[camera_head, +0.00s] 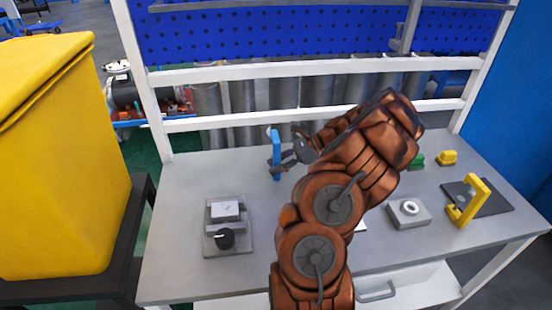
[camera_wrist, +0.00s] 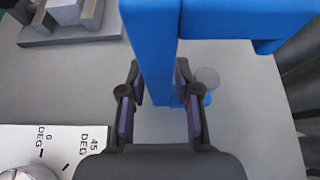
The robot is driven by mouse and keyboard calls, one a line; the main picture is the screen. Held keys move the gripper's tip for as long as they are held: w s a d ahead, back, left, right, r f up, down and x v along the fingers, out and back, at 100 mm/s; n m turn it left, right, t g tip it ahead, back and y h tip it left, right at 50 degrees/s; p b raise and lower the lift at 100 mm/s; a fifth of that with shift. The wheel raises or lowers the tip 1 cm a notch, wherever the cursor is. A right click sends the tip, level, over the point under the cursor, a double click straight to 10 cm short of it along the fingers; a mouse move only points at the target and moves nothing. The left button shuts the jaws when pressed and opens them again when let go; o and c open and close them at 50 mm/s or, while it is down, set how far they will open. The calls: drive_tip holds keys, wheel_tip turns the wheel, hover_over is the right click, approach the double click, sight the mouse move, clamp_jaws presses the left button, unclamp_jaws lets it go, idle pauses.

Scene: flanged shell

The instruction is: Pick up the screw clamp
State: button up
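The screw clamp (camera_head: 276,157) is a blue frame standing upright at the back left of the bench top. In the wrist view, its tall blue bar (camera_wrist: 157,60) runs down the middle, with an arm going right at the top and a grey round pad (camera_wrist: 207,78) beside it. My gripper (camera_head: 279,161) is at the clamp. In the wrist view its two dark fingers (camera_wrist: 159,88) lie on either side of the bar, open, with small gaps seeming to show. Whether either finger touches the bar is not clear. My arm hides part of the bench.
A grey vise-like block (camera_head: 227,237) stands at the front left. A grey block with a ring (camera_head: 408,213), a yellow bracket (camera_head: 470,203) on a dark plate, a small yellow piece (camera_head: 447,157) and a green piece (camera_head: 417,161) lie right. A white rail (camera_head: 300,118) runs behind.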

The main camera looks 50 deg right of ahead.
clamp_jaws()
idle(0.4)
